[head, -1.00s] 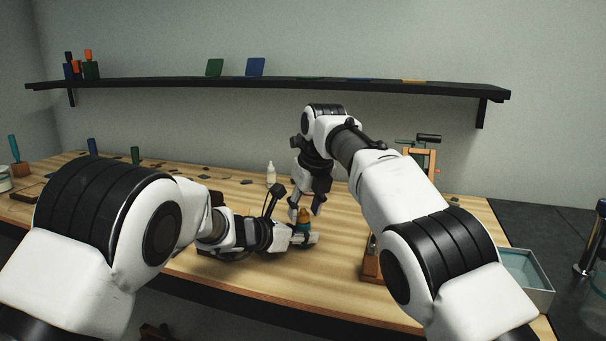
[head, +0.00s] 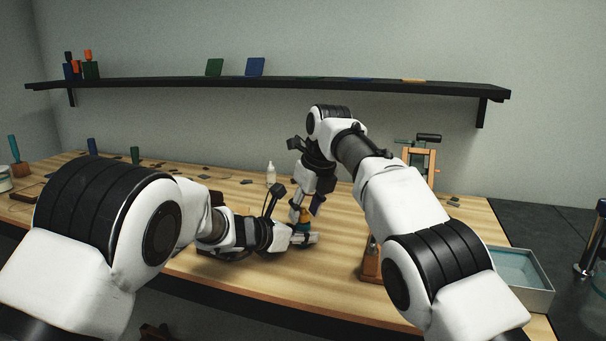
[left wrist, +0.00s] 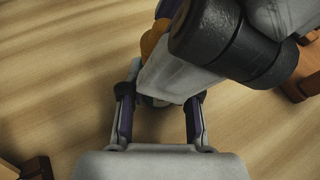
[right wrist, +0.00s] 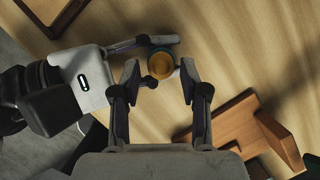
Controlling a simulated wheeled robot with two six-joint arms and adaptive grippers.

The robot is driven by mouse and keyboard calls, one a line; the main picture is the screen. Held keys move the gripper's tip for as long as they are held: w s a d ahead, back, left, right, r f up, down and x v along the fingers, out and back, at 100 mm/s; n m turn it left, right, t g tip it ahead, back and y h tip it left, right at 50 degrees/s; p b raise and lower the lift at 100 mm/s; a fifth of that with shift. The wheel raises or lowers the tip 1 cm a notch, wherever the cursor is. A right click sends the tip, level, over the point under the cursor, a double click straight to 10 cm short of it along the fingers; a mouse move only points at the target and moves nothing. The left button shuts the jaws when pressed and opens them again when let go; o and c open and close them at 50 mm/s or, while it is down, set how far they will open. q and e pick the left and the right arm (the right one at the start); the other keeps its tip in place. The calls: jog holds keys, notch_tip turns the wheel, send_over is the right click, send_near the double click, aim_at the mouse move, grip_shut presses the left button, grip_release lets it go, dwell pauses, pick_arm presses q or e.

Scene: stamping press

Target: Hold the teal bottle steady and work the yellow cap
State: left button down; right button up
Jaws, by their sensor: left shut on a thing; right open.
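The teal bottle (head: 303,228) stands on the wooden bench, with the yellow cap (head: 306,215) on top. My left gripper (head: 304,238) is shut on the bottle from the left side, low on its body. My right gripper (head: 308,208) points down from above, open, with its fingers on either side of the cap. In the right wrist view the yellow cap (right wrist: 160,64) shows as a round top between the open fingertips of my right gripper (right wrist: 160,76), with a teal rim around it. In the left wrist view my right gripper hides most of the bottle; part of the yellow cap (left wrist: 152,42) shows.
A white dropper bottle (head: 270,173) stands behind the grippers. A wooden press (head: 418,160) is at the right, and a wooden stand (head: 371,264) is near the front. A tray of liquid (head: 547,282) sits at the right edge. A dark shelf (head: 300,82) runs along the wall.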

pick_arm(q)
jog(key=shift+f, duration=0.2)
pick_arm(e)
jog(key=o, duration=0.6)
pick_arm(q)
jog(key=c, duration=1)
grip_release()
jog(key=shift+o, duration=1.3)
pick_arm(e)
jog(key=shift+w, duration=0.1)
pick_arm(q)
jog(key=shift+r, duration=0.1)
